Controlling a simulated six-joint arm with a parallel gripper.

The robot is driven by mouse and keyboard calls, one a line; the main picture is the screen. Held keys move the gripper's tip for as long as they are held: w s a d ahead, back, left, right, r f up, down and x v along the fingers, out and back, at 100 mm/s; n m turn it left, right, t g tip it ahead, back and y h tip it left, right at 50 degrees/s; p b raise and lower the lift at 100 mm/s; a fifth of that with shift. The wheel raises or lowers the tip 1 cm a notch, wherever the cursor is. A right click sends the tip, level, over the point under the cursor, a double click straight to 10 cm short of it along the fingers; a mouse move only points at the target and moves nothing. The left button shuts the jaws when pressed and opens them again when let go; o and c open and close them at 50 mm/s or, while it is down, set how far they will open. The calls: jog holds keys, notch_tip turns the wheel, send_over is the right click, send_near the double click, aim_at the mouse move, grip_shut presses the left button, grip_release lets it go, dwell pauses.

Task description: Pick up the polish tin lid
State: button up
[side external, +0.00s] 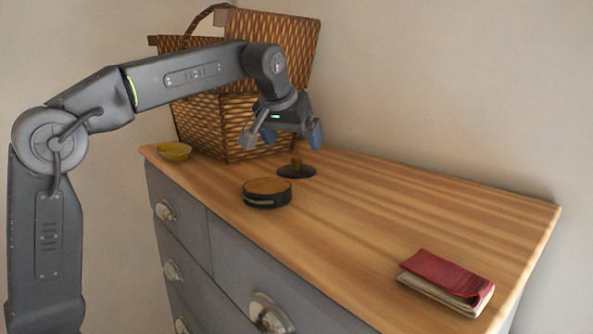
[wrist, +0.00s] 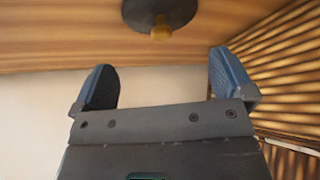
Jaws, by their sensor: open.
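The polish tin lid (side external: 296,171) is a dark round disc with a brown knob on top. It lies on the wooden dresser top, knob up, just in front of the wicker basket. In the wrist view the lid (wrist: 143,12) is at the top edge, partly cut off, with its knob (wrist: 161,29) showing. The round dark tin (side external: 267,193) with a brown top stands nearer the front edge, apart from the lid. My gripper (side external: 283,140) is open and empty, above the dresser top near the lid. Its two blue fingers (wrist: 163,82) are spread wide in the wrist view, not touching the lid.
A wicker basket (side external: 221,123) with raised lid stands close behind my gripper; its side (wrist: 292,75) fills the right of the wrist view. A small yellow bowl (side external: 174,152) sits at the left corner. A red folded cloth-like item (side external: 446,279) lies front right. The middle of the dresser top (side external: 400,205) is clear.

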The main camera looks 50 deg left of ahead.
aim_at(296, 158)
jog(key=shift+s+x, duration=0.15)
jog(key=shift+x, duration=1.35)
jog(key=shift+s+x, duration=0.1)
jog(key=shift+x, duration=1.35)
jog(key=shift+f, duration=0.15)
jog(key=shift+c, duration=0.3)
jog(key=c, duration=0.6)
